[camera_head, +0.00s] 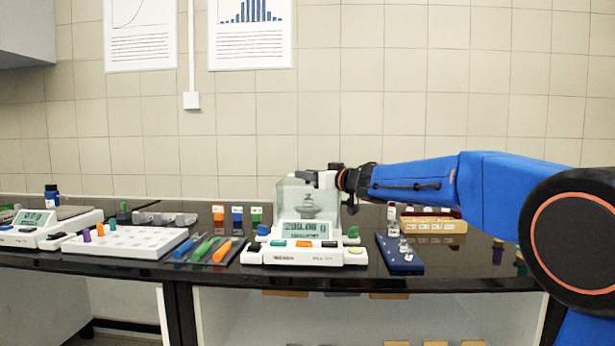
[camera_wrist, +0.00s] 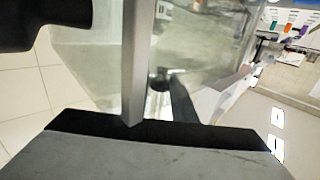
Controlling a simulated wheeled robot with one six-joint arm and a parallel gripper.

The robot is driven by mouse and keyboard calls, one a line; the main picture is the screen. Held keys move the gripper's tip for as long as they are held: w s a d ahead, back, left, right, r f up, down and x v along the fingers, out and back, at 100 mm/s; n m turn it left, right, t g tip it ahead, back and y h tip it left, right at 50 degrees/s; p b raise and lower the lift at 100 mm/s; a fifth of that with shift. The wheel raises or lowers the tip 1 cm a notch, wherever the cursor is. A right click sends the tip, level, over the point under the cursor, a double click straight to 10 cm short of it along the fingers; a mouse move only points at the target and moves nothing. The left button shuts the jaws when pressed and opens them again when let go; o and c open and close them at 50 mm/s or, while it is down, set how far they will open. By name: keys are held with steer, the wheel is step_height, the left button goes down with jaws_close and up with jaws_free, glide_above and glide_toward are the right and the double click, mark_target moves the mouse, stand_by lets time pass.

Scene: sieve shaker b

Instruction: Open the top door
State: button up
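The balance (camera_head: 305,253) stands on the black bench, with a lit display reading about 200.00 g. Its clear glass chamber (camera_head: 290,205) holds a weight-like metal object (camera_head: 309,205). The top door is at the chamber's upper edge and is hard to make out; I cannot tell whether it is open. My gripper (camera_head: 322,177) is at the chamber's top right corner, reaching in from the right. In the wrist view the glass chamber (camera_wrist: 90,65) is very close, with a pale upright bar (camera_wrist: 138,60) in front. Whether my fingers touch or hold the door is unclear.
A blue rack (camera_head: 400,256) stands right of the balance, with a wooden block (camera_head: 433,225) behind it. Colored tools (camera_head: 208,250) and a white tray (camera_head: 125,241) lie left. A second balance (camera_head: 45,228) is at far left.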

steer(key=shift+o, duration=1.3)
steer(key=v, duration=1.7)
steer(key=shift+d, duration=0.25)
steer(key=shift+s, duration=0.15)
steer(key=x, duration=1.5)
steer(key=shift+a, duration=0.3)
jaws_close()
